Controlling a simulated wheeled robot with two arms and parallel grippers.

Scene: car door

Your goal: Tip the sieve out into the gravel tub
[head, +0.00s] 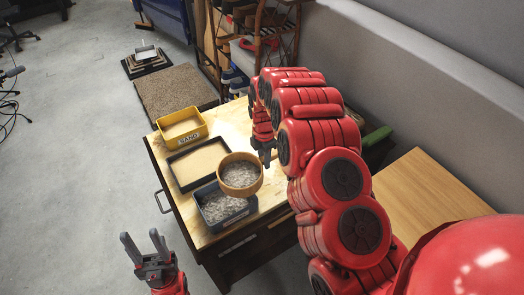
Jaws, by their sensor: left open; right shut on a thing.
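The sieve (240,190) is a round, tan-rimmed pan with grey gravel (240,174) lying in it. It looks level and overlaps the back right corner of the gravel tub in the head view; its height above the bench is hard to tell. My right gripper (265,156) is shut on the sieve's rim at its far right side. The gravel tub (226,222) is a dark grey box with a label on its front and grey gravel inside. My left gripper (146,247) is open and empty, off the bench at the lower left.
A yellow tub labelled SAND (184,138) and a black-rimmed tray (176,178) with a tan surface stand behind the gravel tub on the wooden bench (165,157). A wooden surface (435,200) lies at right, and a brown mat (176,92) behind.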

